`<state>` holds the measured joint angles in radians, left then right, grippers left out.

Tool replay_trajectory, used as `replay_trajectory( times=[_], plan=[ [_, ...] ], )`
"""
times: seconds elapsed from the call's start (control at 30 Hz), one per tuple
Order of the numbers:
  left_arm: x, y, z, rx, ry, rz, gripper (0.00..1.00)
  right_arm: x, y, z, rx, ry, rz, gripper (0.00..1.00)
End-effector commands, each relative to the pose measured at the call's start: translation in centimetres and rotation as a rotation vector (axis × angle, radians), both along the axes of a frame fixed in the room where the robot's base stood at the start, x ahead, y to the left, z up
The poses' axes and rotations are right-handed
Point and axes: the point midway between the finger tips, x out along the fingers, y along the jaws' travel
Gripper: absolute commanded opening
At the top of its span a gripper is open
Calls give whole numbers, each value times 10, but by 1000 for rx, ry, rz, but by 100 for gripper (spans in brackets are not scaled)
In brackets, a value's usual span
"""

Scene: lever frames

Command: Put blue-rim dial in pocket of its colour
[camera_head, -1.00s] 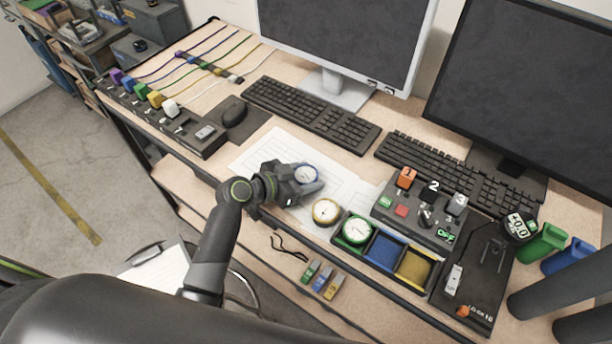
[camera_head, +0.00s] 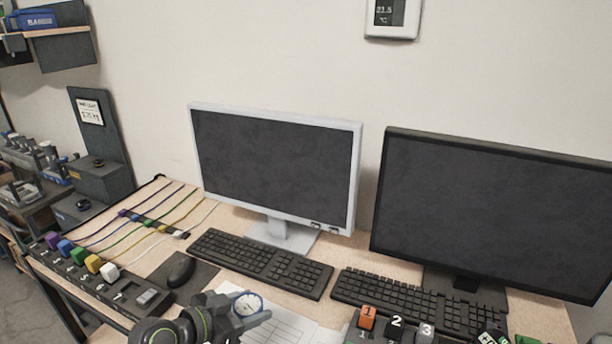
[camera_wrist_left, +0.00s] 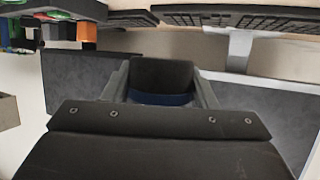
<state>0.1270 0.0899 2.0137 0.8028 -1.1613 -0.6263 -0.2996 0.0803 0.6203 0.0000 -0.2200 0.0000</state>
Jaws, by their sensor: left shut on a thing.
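The blue-rim dial (camera_head: 247,303), with a white face, is at the bottom of the head view. My left gripper (camera_head: 254,312) is shut on it, with one finger showing along its near side. In the left wrist view a dark body with a blue band (camera_wrist_left: 160,99) sits between the fingers of my left gripper (camera_wrist_left: 160,80). The head view does not show clearly how high the dial is above the desk. The coloured pockets are out of the head view. My right gripper is not in view.
White paper (camera_head: 285,328) lies beside the gripper. Keyboards (camera_head: 262,262), a mouse (camera_head: 181,269) and two monitors (camera_head: 275,165) stand behind. A box with numbered switches (camera_head: 367,318) is at the lower right. A row of coloured plugs (camera_head: 78,257) is at the left.

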Motion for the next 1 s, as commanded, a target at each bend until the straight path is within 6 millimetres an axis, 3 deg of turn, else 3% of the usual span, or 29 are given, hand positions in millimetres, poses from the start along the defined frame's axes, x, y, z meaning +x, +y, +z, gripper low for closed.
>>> replay_trajectory(
  times=[0.2,0.5,0.8,1.0],
  plan=[
    [-22,34,5,8,-1,-20,27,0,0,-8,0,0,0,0],
    [-62,63,18,8,1,-88,27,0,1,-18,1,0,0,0],
    [-98,73,30,3,2,-163,27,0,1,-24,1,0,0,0],
    [-107,74,33,0,0,-182,27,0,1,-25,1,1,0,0]
  ],
)
